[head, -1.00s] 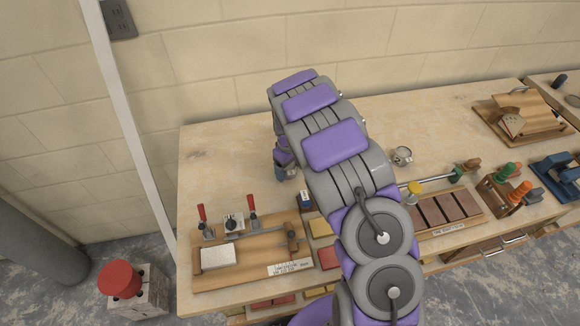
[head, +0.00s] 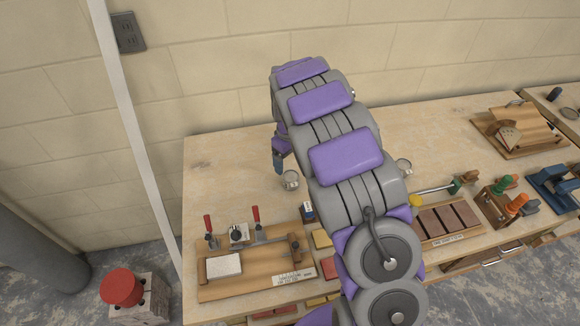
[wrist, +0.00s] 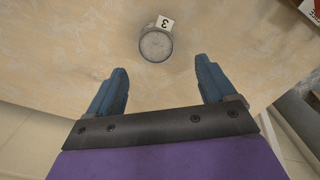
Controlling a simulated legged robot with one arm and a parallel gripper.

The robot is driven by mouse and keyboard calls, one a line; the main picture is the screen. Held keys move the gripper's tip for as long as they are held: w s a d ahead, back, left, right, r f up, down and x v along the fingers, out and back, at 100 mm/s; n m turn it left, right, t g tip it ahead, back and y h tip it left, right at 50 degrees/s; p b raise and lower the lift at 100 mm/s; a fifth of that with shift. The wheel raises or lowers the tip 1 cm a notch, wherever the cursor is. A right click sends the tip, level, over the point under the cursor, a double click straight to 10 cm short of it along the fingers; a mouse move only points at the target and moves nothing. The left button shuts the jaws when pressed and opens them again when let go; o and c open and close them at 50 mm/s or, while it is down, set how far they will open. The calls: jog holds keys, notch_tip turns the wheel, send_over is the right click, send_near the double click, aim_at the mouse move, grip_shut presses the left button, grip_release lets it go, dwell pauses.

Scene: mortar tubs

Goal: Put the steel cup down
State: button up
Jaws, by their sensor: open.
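A steel cup (head: 291,180) stands on the wooden workbench, just right of and below my gripper (head: 279,163) in the head view. In the wrist view the cup (wrist: 156,46) is seen from above, with a small white tag marked 3 at its edge. My gripper's blue fingers (wrist: 161,74) are spread wide, with nothing between them. The cup lies beyond the fingertips and apart from them. In the head view my arm hides part of the bench.
A second metal cup (head: 404,166) stands right of my arm, partly hidden. A wooden fixture board (head: 215,284) with red-handled clamps is at the front left. A small blue-and-white box (head: 308,211) is near the cup. The bench's back left (head: 225,165) is clear.

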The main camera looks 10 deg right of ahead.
jog(key=s+d+r+m, duration=0.2)
jog(key=s+r+m, duration=0.2)
jog(key=s+r, duration=1.2)
jog(key=s+a+m+g, duration=0.1)
jog(key=s+a+m, duration=0.1)
jog(key=s, duration=2.4)
jog(key=shift+s+m+g, duration=0.15)
jog(key=shift+m+g, duration=0.15)
jog(key=shift+g, duration=0.1)
